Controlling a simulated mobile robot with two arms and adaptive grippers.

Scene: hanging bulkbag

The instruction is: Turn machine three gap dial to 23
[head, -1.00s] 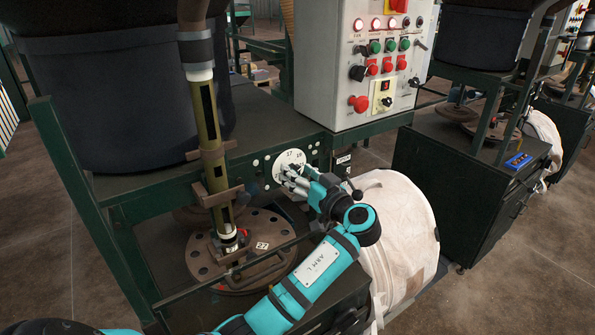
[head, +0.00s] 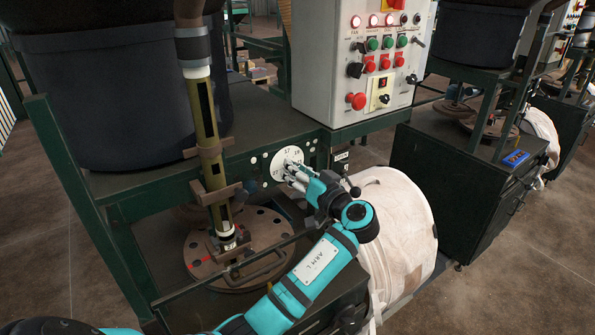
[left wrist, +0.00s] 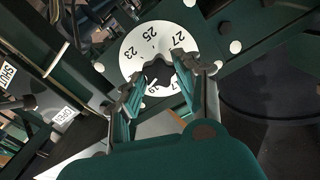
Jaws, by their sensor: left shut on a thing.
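The gap dial (head: 283,160) is a white disc with black numbers on the green frame below the control box. My left gripper (head: 290,173) reaches the dial from the lower right. In the left wrist view its two fingers (left wrist: 160,72) are closed on the dark knob at the dial's middle. My right gripper is out of view.
A grey control box (head: 345,60) with buttons and lamps stands above the dial. A white bulk bag (head: 405,225) hangs just right of my left arm. OPEN and SHUT labels show beside the dial.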

